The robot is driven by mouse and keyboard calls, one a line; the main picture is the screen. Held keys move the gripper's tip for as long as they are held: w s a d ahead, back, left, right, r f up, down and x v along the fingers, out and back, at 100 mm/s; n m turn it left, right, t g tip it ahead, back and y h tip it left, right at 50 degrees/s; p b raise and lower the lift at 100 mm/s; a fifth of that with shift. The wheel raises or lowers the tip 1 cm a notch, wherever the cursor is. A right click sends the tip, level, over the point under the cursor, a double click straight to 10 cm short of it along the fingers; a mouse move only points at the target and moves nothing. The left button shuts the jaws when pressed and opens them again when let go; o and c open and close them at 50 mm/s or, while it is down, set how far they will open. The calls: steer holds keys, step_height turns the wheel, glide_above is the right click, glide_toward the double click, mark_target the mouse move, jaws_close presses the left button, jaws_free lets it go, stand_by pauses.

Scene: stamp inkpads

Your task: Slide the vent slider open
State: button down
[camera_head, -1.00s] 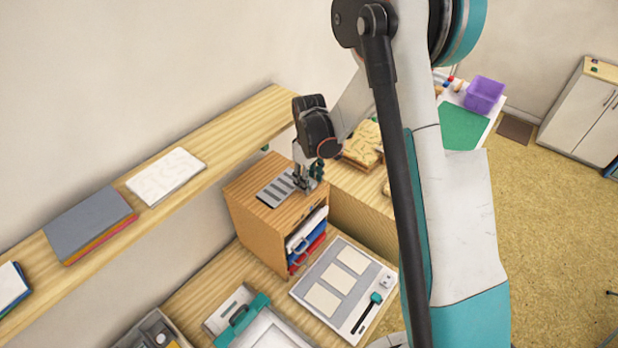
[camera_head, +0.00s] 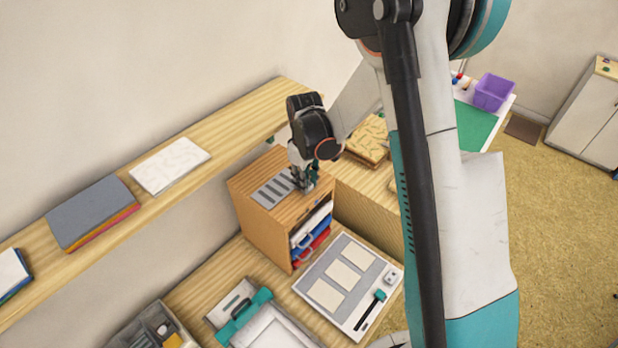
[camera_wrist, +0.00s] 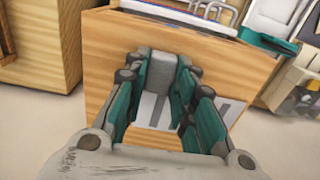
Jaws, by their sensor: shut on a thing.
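The vent slider is a grey slotted plate (camera_head: 273,190) on top of the wooden cabinet (camera_head: 262,222). My gripper (camera_head: 305,186) points down at the plate's right end. In the wrist view my gripper (camera_wrist: 162,85) has its teal fingers closed on a grey block, which looks like the slider's knob (camera_wrist: 160,66). Part of the slotted plate (camera_wrist: 153,112) shows between and behind the fingers. The fingers hide the lower part of the knob and where it meets the plate.
Blue and red trays (camera_head: 311,238) sit in the cabinet's open front. A wall shelf (camera_head: 232,122) runs close behind. A board with pale cards (camera_head: 372,270) and a teal-clipped case (camera_head: 240,305) lie in front.

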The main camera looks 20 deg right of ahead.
steer(key=c, duration=1.3)
jaws_free()
step_height(320, 180, up, 12)
